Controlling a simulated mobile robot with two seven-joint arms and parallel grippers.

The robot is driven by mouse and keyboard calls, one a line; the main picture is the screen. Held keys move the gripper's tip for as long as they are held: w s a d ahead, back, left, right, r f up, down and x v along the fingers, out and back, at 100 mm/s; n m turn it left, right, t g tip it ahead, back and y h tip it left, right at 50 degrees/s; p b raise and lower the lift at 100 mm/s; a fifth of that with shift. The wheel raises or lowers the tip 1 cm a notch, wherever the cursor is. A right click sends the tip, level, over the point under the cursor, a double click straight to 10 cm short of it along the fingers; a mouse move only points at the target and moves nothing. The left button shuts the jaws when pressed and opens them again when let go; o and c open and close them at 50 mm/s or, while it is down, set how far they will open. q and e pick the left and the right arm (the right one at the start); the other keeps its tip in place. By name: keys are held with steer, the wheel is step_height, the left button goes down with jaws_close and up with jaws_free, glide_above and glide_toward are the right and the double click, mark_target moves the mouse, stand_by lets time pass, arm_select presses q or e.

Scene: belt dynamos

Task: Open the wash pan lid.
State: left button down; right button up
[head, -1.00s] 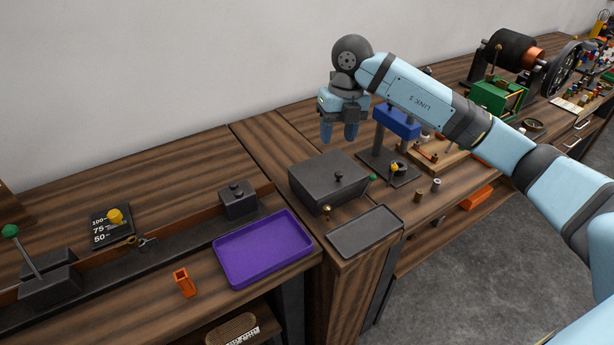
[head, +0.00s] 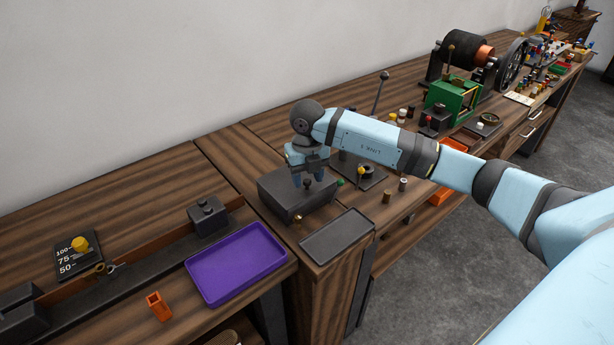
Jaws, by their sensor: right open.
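The wash pan (head: 288,207) is a dark grey box with a flat lid (head: 275,189) on the bench, near the middle of the head view. The lid lies on the pan and has a small dark round knob (head: 307,183). My right gripper (head: 309,178) points down from above at the knob. My right gripper and wrist hide the lid's back part. My left gripper is not in view.
A grey tray (head: 336,236) lies in front of the pan, and a purple tray (head: 238,263) to its left. A small brass knob (head: 298,219) is at the pan's front. Small cylinders (head: 386,196) and a yellow-topped pin (head: 360,173) stand to the right.

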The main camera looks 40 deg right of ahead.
steer(key=shift+f, duration=0.25)
jaws_close()
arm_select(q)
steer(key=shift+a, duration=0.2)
arm_select(e)
steer(key=shift+d+r, duration=0.1)
